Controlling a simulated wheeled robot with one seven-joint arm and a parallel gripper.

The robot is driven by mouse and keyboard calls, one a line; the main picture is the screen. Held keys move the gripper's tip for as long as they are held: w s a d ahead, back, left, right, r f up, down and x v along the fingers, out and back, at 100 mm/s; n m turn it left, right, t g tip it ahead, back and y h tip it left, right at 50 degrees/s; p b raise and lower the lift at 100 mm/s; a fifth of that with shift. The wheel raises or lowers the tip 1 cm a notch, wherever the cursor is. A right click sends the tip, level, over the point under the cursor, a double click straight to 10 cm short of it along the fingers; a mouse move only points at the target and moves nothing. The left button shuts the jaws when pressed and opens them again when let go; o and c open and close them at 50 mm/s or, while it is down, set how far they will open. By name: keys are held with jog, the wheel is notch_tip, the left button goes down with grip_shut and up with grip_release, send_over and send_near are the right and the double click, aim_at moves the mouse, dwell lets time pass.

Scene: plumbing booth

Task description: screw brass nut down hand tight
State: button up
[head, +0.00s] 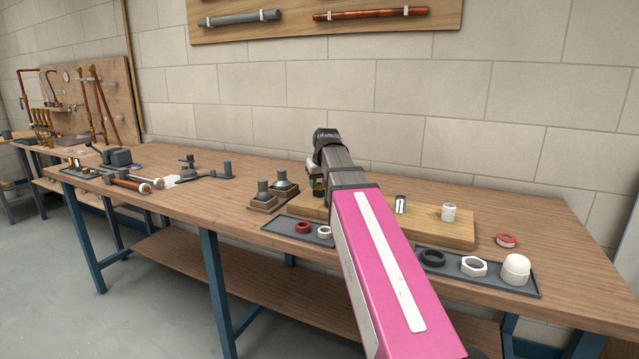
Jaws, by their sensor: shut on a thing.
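My gripper (316,184) points down over the left end of a wooden board (428,229) on the workbench, and my own arm hides much of it. Its jaws are shut on a small brass-coloured piece, the brass nut (318,189), of which only a sliver shows. The fitting under the nut is mostly hidden, so I cannot tell how the nut sits on its thread. Farther right on the board stand a short metallic stub (400,204) and a white fitting (449,212).
A grey tray (277,230) holds a red ring and a white ring. A red-and-white roll (506,240) lies behind. Two wooden-based fittings (263,190) stand left; tools lie farther left.

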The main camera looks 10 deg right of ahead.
jog(key=m+h, duration=0.1)
jog(key=m, duration=0.2)
jog(key=m+h, duration=0.1)
jog(key=m, duration=0.3)
jog(key=shift+w+a+f+h, duration=0.1)
jog(key=shift+f+h, duration=0.05)
jog(key=shift+h, duration=0.15)
jog(key=m, duration=0.2)
jog(key=m+g+h, duration=0.1)
jog(key=m, duration=0.2)
jog(key=shift+g, duration=0.3)
jog(key=shift+f+m+g+h, duration=0.15)
jog(key=shift+m+g+h, duration=0.35)
jog(key=shift+m, duration=0.9)
jog(key=o, duration=1.6)
jog(key=shift+r, duration=2.55)
